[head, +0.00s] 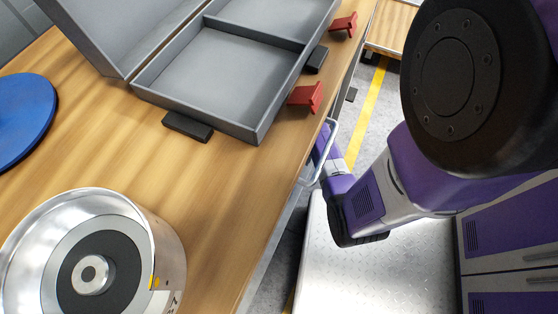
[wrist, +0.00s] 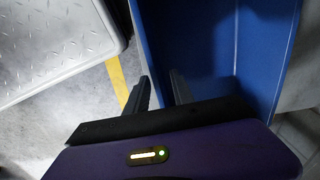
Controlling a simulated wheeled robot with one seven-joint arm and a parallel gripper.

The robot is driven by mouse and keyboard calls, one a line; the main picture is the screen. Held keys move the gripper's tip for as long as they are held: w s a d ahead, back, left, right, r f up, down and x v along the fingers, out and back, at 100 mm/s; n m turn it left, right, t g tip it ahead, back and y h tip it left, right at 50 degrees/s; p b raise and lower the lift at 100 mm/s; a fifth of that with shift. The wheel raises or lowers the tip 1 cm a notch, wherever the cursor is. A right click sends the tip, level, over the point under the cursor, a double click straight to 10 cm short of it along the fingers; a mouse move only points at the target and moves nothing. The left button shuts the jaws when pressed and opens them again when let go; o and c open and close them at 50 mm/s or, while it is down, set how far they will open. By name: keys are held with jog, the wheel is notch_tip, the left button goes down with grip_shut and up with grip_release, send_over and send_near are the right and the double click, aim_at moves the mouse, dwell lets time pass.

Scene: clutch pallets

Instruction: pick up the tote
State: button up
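The blue tote (wrist: 262,55) shows in the wrist view at the upper right, with its open inside facing me. My gripper (wrist: 161,82) is open, with a gap between its two dark fingers. The left finger shows outside the tote's left wall and the right finger shows over its inside. The wall runs between them; I cannot tell whether either finger touches it. In the head view I see neither the tote nor my fingers; my arm reaches down past the bench edge.
A wooden workbench (head: 225,190) holds a grey open case (head: 205,85), a round metal part (head: 165,250) and a blue disc (head: 22,115). Right of it are a metal tread plate (head: 370,285), purple cabinets (head: 510,240) and floor with a yellow line (head: 366,115).

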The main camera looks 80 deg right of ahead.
notch_tip(320, 180, down, 7)
jog(key=b, duration=0.3)
jog(key=shift+d+r, duration=0.1)
jog(key=shift+d, duration=0.05)
jog(key=shift+c, duration=0.2)
grip_shut()
dwell(1.1)
